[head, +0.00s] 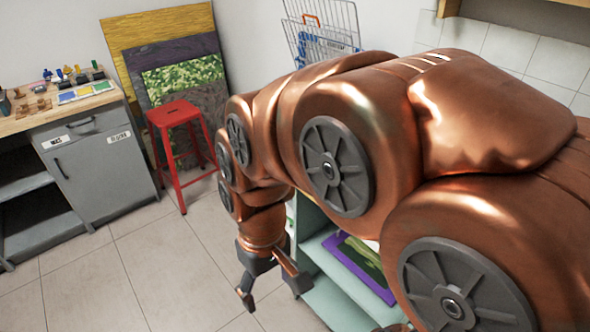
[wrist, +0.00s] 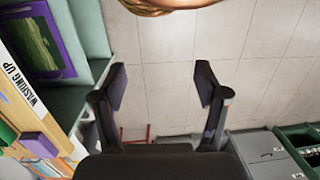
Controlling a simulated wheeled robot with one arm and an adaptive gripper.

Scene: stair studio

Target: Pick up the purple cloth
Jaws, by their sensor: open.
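My gripper (head: 266,288) hangs over the tiled floor in the head view, left of a pale green shelf unit. In the wrist view my gripper (wrist: 161,86) is open, with nothing between its fingers but floor behind. A small folded-looking purple item (wrist: 38,145) lies at the lower left of the wrist view, left of the fingers and apart from them. It may be the purple cloth, but I cannot tell for sure. A flat purple-edged piece with a green middle (head: 352,262) lies on the shelf unit; it also shows in the wrist view (wrist: 66,58).
The pale green shelf unit (head: 325,298) stands close to my gripper. A red stool (head: 174,108) and a grey cabinet (head: 88,165) stand at the left. Boards lean on the wall behind the stool. The floor (head: 150,270) between is clear. A "WASHING UP" label (wrist: 24,88) shows in the wrist view.

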